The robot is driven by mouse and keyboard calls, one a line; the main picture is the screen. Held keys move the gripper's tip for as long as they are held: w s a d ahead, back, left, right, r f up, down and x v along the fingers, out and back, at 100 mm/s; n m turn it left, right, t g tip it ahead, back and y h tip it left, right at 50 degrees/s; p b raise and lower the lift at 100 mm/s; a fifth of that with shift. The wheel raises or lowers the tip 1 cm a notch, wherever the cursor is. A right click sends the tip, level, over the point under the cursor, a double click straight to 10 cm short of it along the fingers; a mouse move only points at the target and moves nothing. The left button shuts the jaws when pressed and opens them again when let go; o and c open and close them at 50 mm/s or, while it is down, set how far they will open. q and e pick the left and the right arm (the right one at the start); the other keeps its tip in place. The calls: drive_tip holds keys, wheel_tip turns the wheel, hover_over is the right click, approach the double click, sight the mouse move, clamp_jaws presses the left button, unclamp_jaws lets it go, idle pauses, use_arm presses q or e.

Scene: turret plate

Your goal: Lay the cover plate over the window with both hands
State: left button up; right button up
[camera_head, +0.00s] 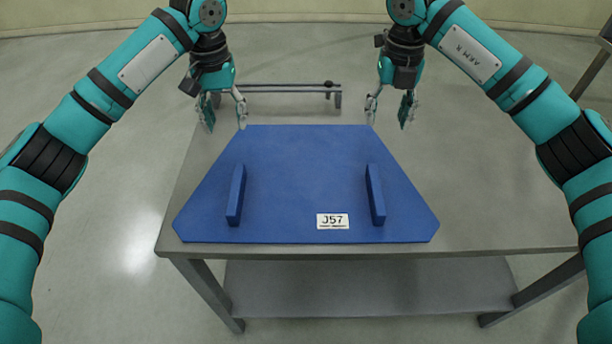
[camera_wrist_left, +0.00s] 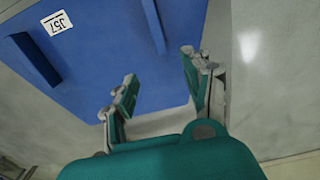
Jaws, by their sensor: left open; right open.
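The blue cover plate (camera_head: 305,180) lies flat on the grey table, its near corners cut off. It has two raised bar handles, a left one (camera_head: 236,195) and a right one (camera_head: 375,195), and a white label reading J57 (camera_head: 332,221). My left gripper (camera_head: 224,127) is open and empty by the plate's far left corner. My right gripper (camera_head: 388,124) is open and empty by the far right corner. In the left wrist view the plate (camera_wrist_left: 110,60) shows beyond my open left fingers (camera_wrist_left: 160,98), with nothing between them. I cannot make out the window.
The grey table (camera_head: 490,200) has free room to the right of the plate. A low grey rail (camera_head: 285,88) stands beyond the plate's far edge. A lower shelf (camera_head: 370,285) is under the table. Pale floor surrounds the table.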

sight(239, 170)
use_arm(q)
drive_tip(key=f, duration=1.7)
drive_tip(key=shift+w+f, duration=0.2)
drive_tip(key=shift+f, duration=0.1)
use_arm(e)
drive_tip(key=f, duration=1.7)
drive_tip(key=shift+w+f, duration=0.2)
drive_tip(key=shift+f, duration=0.1)
use_arm(q)
clamp_jaws()
use_arm(e)
clamp_jaws()
use_arm(q)
drive_tip(key=shift+r, duration=0.1)
use_arm(e)
drive_tip(key=shift+r, duration=0.1)
